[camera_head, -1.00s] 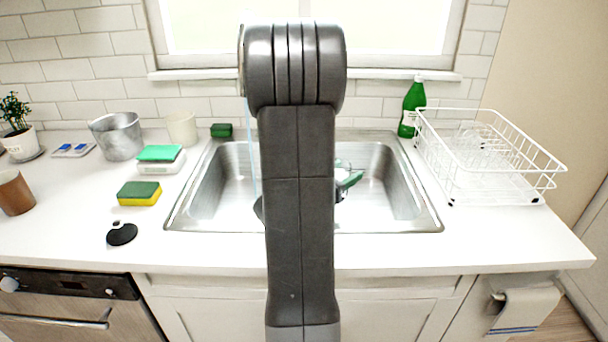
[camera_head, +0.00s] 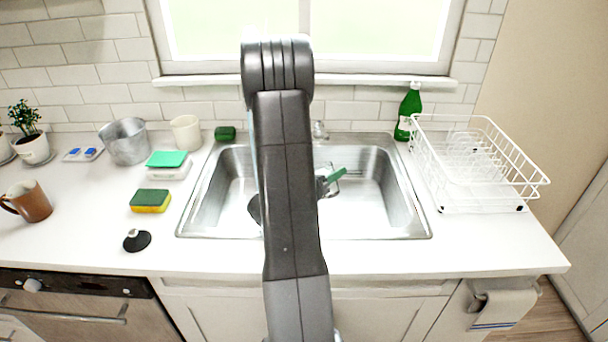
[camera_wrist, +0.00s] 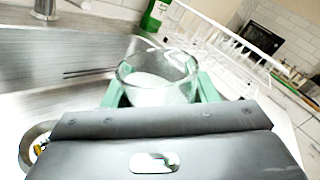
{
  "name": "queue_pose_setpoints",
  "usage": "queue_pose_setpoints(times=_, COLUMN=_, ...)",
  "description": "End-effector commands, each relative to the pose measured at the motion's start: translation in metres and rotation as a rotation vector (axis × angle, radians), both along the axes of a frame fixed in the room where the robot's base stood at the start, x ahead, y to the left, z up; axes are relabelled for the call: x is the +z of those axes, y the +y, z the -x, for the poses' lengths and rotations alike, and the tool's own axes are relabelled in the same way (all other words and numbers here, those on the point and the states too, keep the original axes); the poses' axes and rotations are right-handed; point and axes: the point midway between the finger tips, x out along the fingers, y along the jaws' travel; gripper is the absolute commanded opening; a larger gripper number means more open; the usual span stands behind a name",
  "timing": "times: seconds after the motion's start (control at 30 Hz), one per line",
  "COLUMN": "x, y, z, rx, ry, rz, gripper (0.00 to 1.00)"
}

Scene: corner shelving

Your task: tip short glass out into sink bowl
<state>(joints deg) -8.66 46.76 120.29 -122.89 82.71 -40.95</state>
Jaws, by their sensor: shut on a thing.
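The short glass (camera_wrist: 158,75) is clear and sits between the green fingers of my gripper (camera_wrist: 160,92) in the wrist view. Its rim shows as an oval, with a pale patch inside; I cannot tell if that is liquid. In the head view my gripper's green fingertip (camera_head: 337,174) shows over the sink bowl (camera_head: 385,205), right of my arm. My arm hides most of the gripper and the middle of the bowl there. The steel bowl also shows at the left of the wrist view (camera_wrist: 40,75).
The faucet (camera_head: 319,130) stands behind the bowl. A green bottle (camera_head: 408,112) and a white dish rack (camera_head: 475,190) with glassware are to the right. Left are sponges (camera_head: 151,201), a black stopper (camera_head: 137,240), a metal bucket (camera_head: 126,143), a cream cup (camera_head: 186,133) and a brown mug (camera_head: 30,203).

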Motion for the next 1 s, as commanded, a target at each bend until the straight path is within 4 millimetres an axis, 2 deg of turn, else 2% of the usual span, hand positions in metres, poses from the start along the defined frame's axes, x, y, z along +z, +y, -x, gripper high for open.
queue_pose_setpoints(times=0.03, x=0.01, y=0.002, z=-0.002, rx=0.001, ry=0.017, rz=0.018, gripper=0.21)
queue_pose_setpoints(times=0.43, x=0.018, y=0.01, z=-0.012, rx=0.0, ry=0.177, rz=0.164, gripper=0.21)
queue_pose_setpoints(times=1.0, x=0.011, y=0.011, z=-0.012, rx=0.001, ry=0.25, rz=0.229, gripper=0.21)
